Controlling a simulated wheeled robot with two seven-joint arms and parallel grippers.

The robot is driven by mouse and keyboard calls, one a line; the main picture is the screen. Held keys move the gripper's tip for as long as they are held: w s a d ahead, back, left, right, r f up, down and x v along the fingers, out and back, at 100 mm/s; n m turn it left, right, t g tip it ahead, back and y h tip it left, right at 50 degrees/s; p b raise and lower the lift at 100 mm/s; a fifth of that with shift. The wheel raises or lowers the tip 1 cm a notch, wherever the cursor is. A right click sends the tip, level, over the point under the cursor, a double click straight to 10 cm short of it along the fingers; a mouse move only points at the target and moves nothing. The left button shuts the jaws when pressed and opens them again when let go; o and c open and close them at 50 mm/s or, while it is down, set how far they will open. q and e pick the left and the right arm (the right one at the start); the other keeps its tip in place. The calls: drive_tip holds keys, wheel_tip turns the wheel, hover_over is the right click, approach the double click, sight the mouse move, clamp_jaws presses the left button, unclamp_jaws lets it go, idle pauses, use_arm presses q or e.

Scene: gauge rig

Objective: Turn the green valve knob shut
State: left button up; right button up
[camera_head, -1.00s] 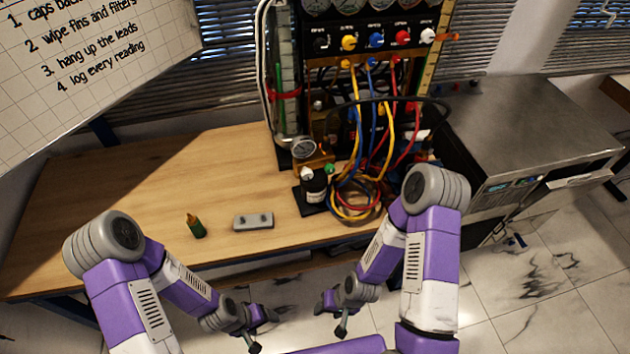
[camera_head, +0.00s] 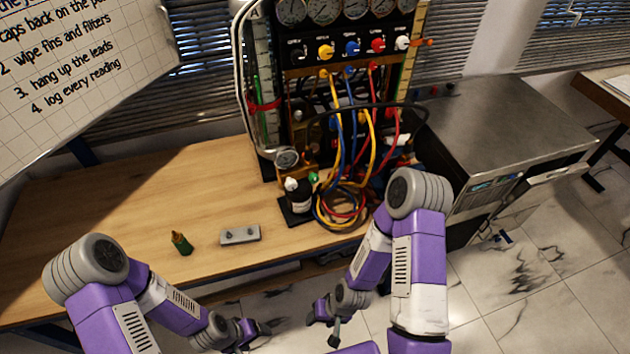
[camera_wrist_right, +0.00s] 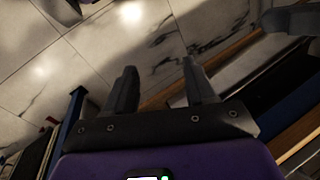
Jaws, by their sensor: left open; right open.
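A small green knob (camera_head: 313,177) sits low on the gauge rig, beside a round gauge (camera_head: 287,158) and just above a dark bottle with a white label (camera_head: 300,196). It is small in the head view, and its turn position cannot be told. My left gripper (camera_head: 256,335) is open and empty, low in front of the bench. My right gripper (camera_head: 322,318) is open and empty, also low in front of the bench and well apart from the knob. In the right wrist view its two fingers (camera_wrist_right: 158,75) stand apart over the floor.
The rig's panel (camera_head: 350,48) has several coloured knobs. Yellow, blue and red hoses (camera_head: 345,205) hang and coil beside the green knob. A grey block (camera_head: 240,234) and a small green bottle (camera_head: 181,243) stand on the wooden bench (camera_head: 120,205). A metal cabinet (camera_head: 500,125) stands to the right.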

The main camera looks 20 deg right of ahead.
drive_tip(key=w+d+r+t, duration=0.1)
drive_tip(key=w+r+t, duration=0.1)
drive_tip(key=w, duration=0.3)
drive_tip(key=w+d+r+m+t+b, duration=0.1)
drive_tip(key=w+d+r+t, duration=0.1)
drive_tip(key=w+r, duration=0.3)
drive_tip(key=w+d+r+m+t+b, duration=0.1)
drive_tip(key=w+d+r+t, duration=0.1)
drive_tip(key=w, duration=0.4)
wheel_tip(320, 180, up, 2)
drive_tip(key=shift+r+t+y, duration=0.2)
drive_tip(key=shift+t+y, duration=0.1)
drive_tip(key=shift+t, duration=0.2)
drive_tip(key=t+y+b, duration=0.1)
drive_tip(key=t+b, duration=0.2)
drive_tip(key=t, duration=0.3)
approach(316, 179)
drive_tip(key=w, duration=0.2)
drive_tip(key=x, duration=0.2)
drive_tip(key=b+x, duration=0.1)
drive_tip(key=x, duration=0.4)
drive_tip(key=shift+w+a+f+b, duration=0.1)
drive_tip(key=shift+a+f+b, duration=0.25)
drive_tip(key=shift+a+f, duration=0.1)
clamp_jaws()
